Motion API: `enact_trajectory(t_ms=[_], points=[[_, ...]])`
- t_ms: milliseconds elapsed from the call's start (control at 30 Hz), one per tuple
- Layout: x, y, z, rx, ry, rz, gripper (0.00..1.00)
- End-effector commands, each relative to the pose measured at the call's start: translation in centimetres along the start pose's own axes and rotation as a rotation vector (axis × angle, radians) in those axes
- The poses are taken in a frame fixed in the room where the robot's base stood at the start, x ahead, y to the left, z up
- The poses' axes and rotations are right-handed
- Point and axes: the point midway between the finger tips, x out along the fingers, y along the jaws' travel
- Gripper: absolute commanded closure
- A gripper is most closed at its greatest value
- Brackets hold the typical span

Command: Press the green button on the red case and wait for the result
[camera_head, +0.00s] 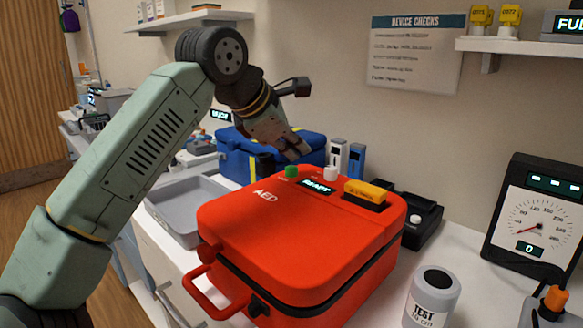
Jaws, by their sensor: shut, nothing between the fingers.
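The red case (275,225), marked AED, stands closed on the white counter in the head view. The green button (291,171) is at the back left of its top. Beside it a small display (317,186) shows lit text that seems to read "READY". My gripper (296,153) is shut and empty. It points down behind and above the green button; I see a small gap in the picture but cannot tell the exact distance. A white knob (330,173) and a yellow block (365,191) are also on the top of the case.
A blue case (235,160) is behind my gripper. A grey tray (170,232) lies left of the red case. A cylinder marked TEST (433,298) and a gauge (540,222) reading 0 are at right. A black device (420,238) sits behind the case.

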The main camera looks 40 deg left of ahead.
Motion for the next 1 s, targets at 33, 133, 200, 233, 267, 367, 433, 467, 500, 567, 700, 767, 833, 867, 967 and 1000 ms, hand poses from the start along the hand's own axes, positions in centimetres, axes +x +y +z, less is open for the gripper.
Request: enact_trajectory(t_ms=[33, 133, 200, 233, 267, 367, 433, 467, 500, 567, 700, 767, 833, 867, 967, 1000], points=[[0.21, -0.15, -0.17, 0.000, 0.000, 0.000, 1.00], [0.47, -0.34, -0.37, -0.001, 0.000, 0.000, 1.00], [0.56, -0.40, -0.43, -0.001, 0.000, 0.000, 1.00], [0.56, -0.40, -0.43, -0.001, 0.000, 0.000, 1.00], [0.54, -0.39, -0.42, -0.001, 0.000, 0.000, 1.00], [0.52, -0.37, -0.39, 0.000, 0.000, 0.000, 1.00], [0.52, -0.37, -0.39, 0.000, 0.000, 0.000, 1.00], [0.52, -0.37, -0.39, 0.000, 0.000, 0.000, 1.00], [0.52, -0.38, -0.40, 0.000, 0.000, 0.000, 1.00], [0.55, -0.39, -0.41, 0.000, 0.000, 0.000, 1.00], [0.64, -0.47, -0.48, 0.000, 0.000, 0.000, 1.00], [0.70, -0.51, -0.52, 0.000, 0.000, 0.000, 1.00], [0.76, -0.55, -0.57, 0.000, 0.000, 0.000, 1.00], [0.79, -0.57, -0.59, 0.000, 0.000, 0.000, 1.00], [0.87, -0.63, -0.65, 0.000, 0.000, 0.000, 1.00], [0.91, -0.66, -0.68, 0.000, 0.000, 0.000, 1.00]])
